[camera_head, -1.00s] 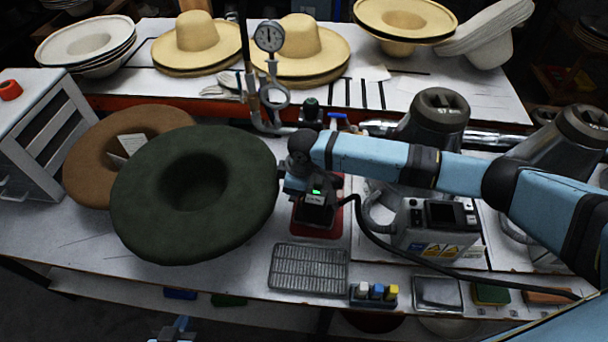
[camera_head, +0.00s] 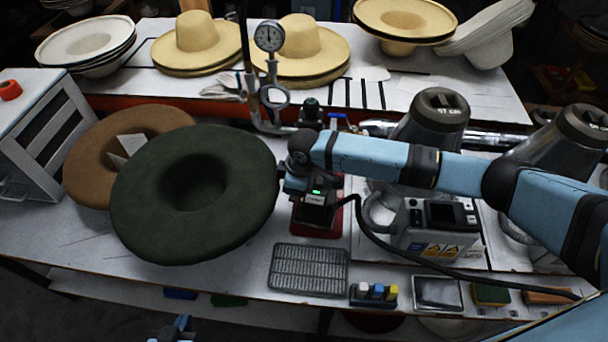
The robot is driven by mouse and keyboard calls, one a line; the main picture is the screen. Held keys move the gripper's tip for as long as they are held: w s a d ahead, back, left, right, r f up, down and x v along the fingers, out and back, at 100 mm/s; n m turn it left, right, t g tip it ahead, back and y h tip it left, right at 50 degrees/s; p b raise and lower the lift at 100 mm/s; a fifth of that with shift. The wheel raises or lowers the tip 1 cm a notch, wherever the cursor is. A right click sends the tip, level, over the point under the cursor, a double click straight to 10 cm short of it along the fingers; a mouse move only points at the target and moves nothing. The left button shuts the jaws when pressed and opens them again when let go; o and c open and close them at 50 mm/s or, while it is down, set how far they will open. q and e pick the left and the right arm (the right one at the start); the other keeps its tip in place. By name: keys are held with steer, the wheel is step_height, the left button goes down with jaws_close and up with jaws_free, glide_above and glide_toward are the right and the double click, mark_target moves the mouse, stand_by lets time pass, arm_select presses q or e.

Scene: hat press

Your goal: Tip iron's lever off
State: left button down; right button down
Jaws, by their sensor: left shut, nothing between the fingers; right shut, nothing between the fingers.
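The iron (camera_head: 318,212) is a small dark block with a lit green light on top, and it stands on a red pad (camera_head: 318,233) near the middle of the bench. A black cable runs from it to the right. My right gripper (camera_head: 294,186) is shut and empty at the iron's upper left side. The wrist above it and the iron hide much of the fingers, and I cannot tell whether they touch it. The lever cannot be made out clearly. My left gripper (camera_head: 174,331) shows only in part at the bottom edge, below the bench, away from the iron.
A large dark green hat (camera_head: 240,215) lies close left of my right gripper, overlapping a brown hat (camera_head: 85,170). A metal grid (camera_head: 309,270) lies in front of the iron. A control box (camera_head: 437,235) stands to the right. A pressure gauge (camera_head: 269,37) rises behind.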

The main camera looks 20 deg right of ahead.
steer(key=shift+f, duration=0.35)
stand_by(0.3)
steer(key=shift+r+p, duration=0.65)
steer(key=shift+r, duration=0.1)
step_height(320, 180, up, 2)
steer(key=shift+r+p, duration=0.1)
steer(key=shift+p, duration=1)
step_height(320, 180, up, 3)
steer(key=p, duration=0.3)
steer(key=shift+r, duration=0.15)
